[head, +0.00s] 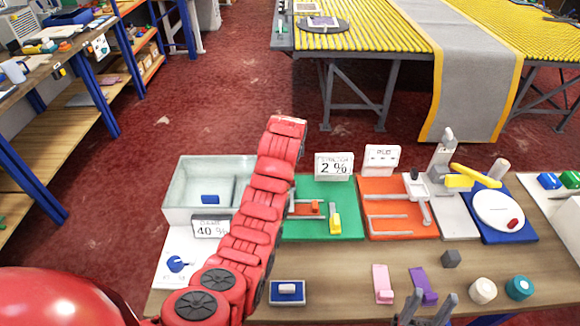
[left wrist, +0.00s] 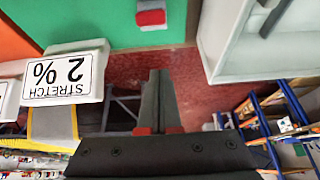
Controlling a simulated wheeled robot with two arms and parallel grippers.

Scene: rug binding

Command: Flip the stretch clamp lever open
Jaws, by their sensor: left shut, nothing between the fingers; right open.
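A green board (head: 345,190) lies on the bench behind the upside-down "STRETCH 2 %" sign in the left wrist view (left wrist: 55,78); the sign (head: 334,166) stands at its back edge in the head view. The board carries a red block (head: 314,207), grey bars and a yellow piece (head: 335,224) at its front. I cannot tell for certain which is the clamp lever. The red block also shows in the left wrist view (left wrist: 151,17). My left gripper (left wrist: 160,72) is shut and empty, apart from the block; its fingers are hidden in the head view. My right gripper (head: 425,308) is open and empty at the bottom edge.
A glass-walled tank (head: 180,190) with a "40 %" sign stands left of my red arm. Right of the green board is an orange board (head: 400,220) with grey bars. Pink (head: 382,284) and purple (head: 423,286) pieces lie near the front.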

